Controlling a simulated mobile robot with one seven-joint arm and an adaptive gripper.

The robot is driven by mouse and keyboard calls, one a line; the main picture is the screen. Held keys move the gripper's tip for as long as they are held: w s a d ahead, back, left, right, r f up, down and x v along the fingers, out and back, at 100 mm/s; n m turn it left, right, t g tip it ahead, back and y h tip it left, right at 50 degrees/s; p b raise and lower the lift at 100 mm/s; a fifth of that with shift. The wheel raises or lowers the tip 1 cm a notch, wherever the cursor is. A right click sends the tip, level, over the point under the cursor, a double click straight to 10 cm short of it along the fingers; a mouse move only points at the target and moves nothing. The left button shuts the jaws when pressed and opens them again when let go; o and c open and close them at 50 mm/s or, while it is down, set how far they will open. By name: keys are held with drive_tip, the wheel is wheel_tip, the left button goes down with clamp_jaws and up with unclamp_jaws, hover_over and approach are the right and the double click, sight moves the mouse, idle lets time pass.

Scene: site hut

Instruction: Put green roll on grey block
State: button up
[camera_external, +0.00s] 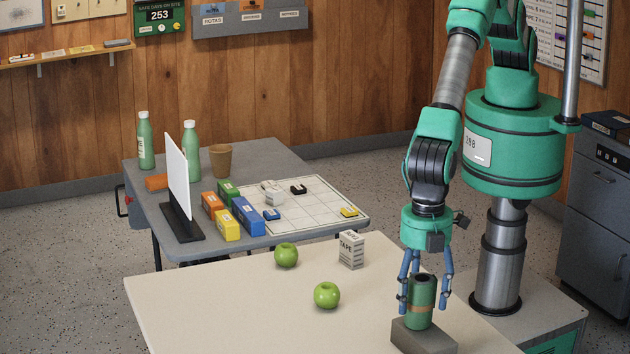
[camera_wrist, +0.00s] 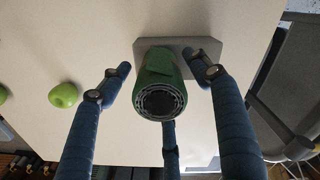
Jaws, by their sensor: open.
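The green roll (camera_external: 421,304) stands upright on the grey block (camera_external: 424,338) near the front edge of the cream table. In the wrist view the roll (camera_wrist: 160,85) shows its round, dark end toward me, with the block (camera_wrist: 205,45) behind it. My gripper (camera_external: 425,284) is above and around the roll. Its blue fingers are spread, and gaps show between at least some fingers and the roll. Whether any finger touches the roll is hard to tell. The roll's underside is hidden.
Two green apples (camera_external: 286,255) (camera_external: 327,295) and a small printed box (camera_external: 351,250) stand on the cream table (camera_external: 220,300). Behind is a grey table (camera_external: 270,155) with bottles, a cup, a white panel, coloured boxes and a grid sheet. The cream table's left side is clear.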

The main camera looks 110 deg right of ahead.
wheel_tip(320, 180, up, 9)
drive_tip(key=shift+f, duration=0.2)
idle(0.7)
idle(0.4)
